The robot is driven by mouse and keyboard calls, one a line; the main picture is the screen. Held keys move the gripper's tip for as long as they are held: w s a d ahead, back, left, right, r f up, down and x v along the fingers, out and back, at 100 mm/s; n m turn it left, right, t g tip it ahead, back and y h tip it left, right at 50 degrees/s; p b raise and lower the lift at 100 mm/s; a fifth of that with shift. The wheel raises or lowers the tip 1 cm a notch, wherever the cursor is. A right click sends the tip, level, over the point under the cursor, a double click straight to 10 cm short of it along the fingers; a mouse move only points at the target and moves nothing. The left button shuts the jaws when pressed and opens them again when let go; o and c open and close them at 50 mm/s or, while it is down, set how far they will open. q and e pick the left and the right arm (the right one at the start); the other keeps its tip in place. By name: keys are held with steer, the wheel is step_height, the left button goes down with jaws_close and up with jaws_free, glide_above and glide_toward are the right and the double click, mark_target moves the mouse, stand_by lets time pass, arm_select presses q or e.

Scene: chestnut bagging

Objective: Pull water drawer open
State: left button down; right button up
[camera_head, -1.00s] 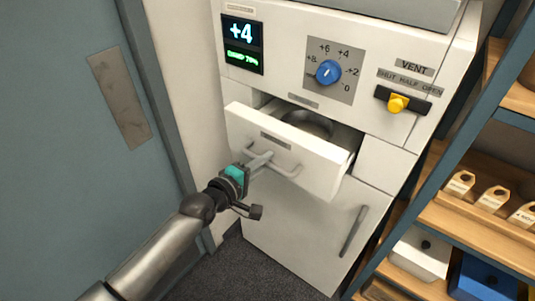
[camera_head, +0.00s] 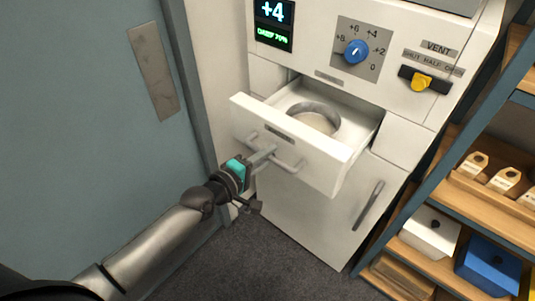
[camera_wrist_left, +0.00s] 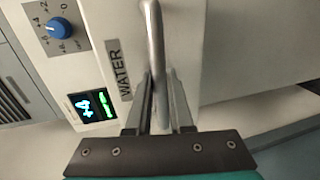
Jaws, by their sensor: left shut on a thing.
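The water drawer (camera_head: 290,142) of the white cabinet stands well open, and a round bowl-like basin (camera_head: 314,118) shows inside it. My left gripper (camera_head: 266,154) is shut on the drawer's grey bar handle (camera_head: 285,162), near its left end. In the left wrist view the handle (camera_wrist_left: 155,50) runs between the two fingers (camera_wrist_left: 160,110), and the WATER label (camera_wrist_left: 124,76) is on the drawer front beside it. My right gripper is not in view.
Above the drawer are a display (camera_head: 274,24) reading +4, a blue dial (camera_head: 357,51) and a yellow vent slider (camera_head: 422,83). A lower door with a handle (camera_head: 368,206) is below. A shelf (camera_head: 480,195) with boxes stands right; a blue-grey door (camera_head: 90,130) is left.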

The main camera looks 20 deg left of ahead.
arm_select(q)
steer(key=c, duration=0.8)
jaws_free()
steer(key=v, duration=1.5)
steer(key=shift+s, duration=0.1)
steer(key=s+a+f+m+g+y+b, duration=0.2)
steer(key=s+f+b, duration=0.1)
steer(key=f, duration=0.9)
steer(key=s+a+f+m+g+y+b, duration=0.1)
steer(key=s+a+f+m+g+b, duration=0.15)
steer(key=f, duration=0.95)
steer(key=s+a+f+m+g+y+b, duration=0.15)
steer(key=f+b, duration=0.25)
steer(key=f, duration=0.8)
steer(key=s+d+f+m+g+b, duration=0.3)
steer(key=s+d+f+m, duration=0.1)
steer(key=s+f, duration=0.7)
steer(key=s+d+f+m+g+b, duration=0.4)
steer(key=s+f+m, duration=0.2)
steer(key=s+f, duration=0.5)
step_height(320, 180, down, 2)
steer(key=shift+d+f+m+g+y, duration=0.2)
steer(key=shift+d+m+g+y, duration=0.15)
steer(key=shift+y, duration=0.1)
